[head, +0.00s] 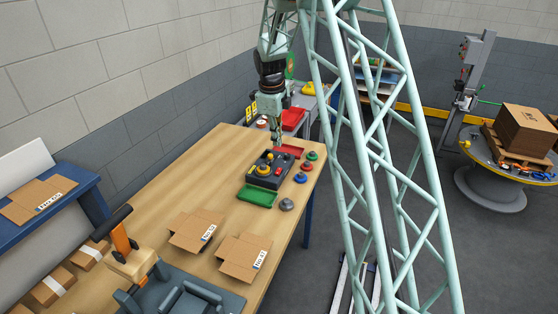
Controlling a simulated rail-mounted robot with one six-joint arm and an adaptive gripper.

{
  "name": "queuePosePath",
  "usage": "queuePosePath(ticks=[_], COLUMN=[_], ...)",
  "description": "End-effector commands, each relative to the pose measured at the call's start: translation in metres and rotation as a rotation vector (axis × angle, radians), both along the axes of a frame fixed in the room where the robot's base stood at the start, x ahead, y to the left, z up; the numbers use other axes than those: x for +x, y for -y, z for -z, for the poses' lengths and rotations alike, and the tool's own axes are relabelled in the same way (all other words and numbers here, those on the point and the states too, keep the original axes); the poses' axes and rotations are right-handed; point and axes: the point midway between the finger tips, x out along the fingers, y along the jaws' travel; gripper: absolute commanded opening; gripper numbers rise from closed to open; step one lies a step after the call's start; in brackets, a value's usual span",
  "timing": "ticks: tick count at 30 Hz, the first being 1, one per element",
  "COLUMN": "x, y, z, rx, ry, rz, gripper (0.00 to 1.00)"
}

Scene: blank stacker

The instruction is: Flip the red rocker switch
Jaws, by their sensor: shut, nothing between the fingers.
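A dark control box (254,178) stands on the wooden table, with yellow and orange-red controls on its top. I cannot make out for sure which small part is the red rocker switch, or which way it is tipped. My gripper (276,142) points down over the far right part of the box. Its fingers are together and hold nothing. I cannot tell whether the tips touch the box, and they hide part of its far side.
A green tray (257,197) lies in front of the box and a red tray (291,150) behind it. Green (312,155), red (306,166), blue (300,178) and grey (286,204) knobs line the right. Flat cartons (243,258) lie nearer; the table's left-middle is clear.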

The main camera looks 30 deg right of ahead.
Motion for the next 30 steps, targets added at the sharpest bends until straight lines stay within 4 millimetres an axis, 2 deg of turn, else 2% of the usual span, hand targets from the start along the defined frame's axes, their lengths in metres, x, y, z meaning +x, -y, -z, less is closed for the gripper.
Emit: queuePosePath(ticks=[11,30], x=[0.002,0.010], y=[0.002,0.012], z=[0.019,0.089], rx=[0.001,0.001], ry=[-0.002,-0.002], rz=[0.000,-0.001], gripper=[0.00,0.00])
